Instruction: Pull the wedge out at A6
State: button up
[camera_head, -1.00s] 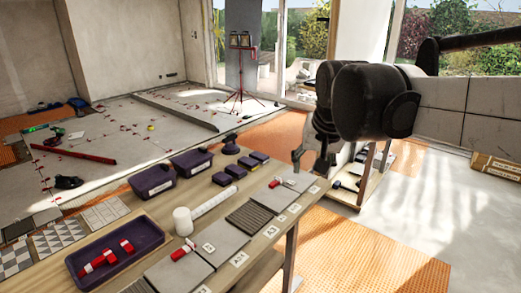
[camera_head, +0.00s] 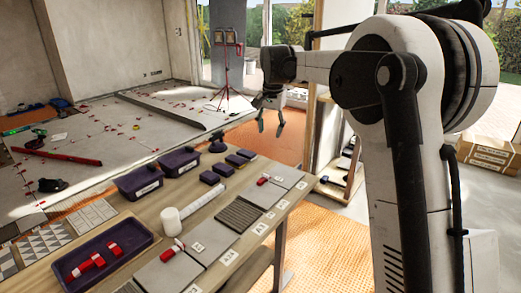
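My gripper (camera_head: 271,124) hangs in the air beyond the far end of the workbench, fingers pointing down, apart and empty. The workbench (camera_head: 216,279) carries a row of grey tiles with small white labels along its front edge. A red wedge (camera_head: 263,181) with a white clip lies on a tile near the far end. Another red wedge (camera_head: 168,254) with a white clip lies on a nearer tile (camera_head: 160,270). Most labels are too small to read, so I cannot tell which spot is A6. My gripper touches neither wedge.
A purple tray (camera_head: 62,266) holds several red wedges. Purple bins (camera_head: 138,183), dark blocks (camera_head: 237,160) and a white roll (camera_head: 171,221) stand on the bench. A floor (camera_head: 110,135) with rows of red markers and a red tripod (camera_head: 226,90) lie beyond. A wooden shelf unit (camera_head: 340,180) stands right.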

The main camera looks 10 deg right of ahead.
jog(key=w+f+m+g, duration=0.1)
jog(key=w+f, duration=0.6)
jog(key=w, duration=0.1)
jog(key=m+g, duration=0.1)
jog(key=m, duration=0.1)
send_over(263, 179)
notch_tip(263, 179, down, 8)
notch_tip(263, 179, down, 14)
jog(key=shift+r+b, duration=0.2)
jog(key=shift+b, duration=0.5)
grip_shut()
grip_release()
jog(key=shift+r, duration=0.15)
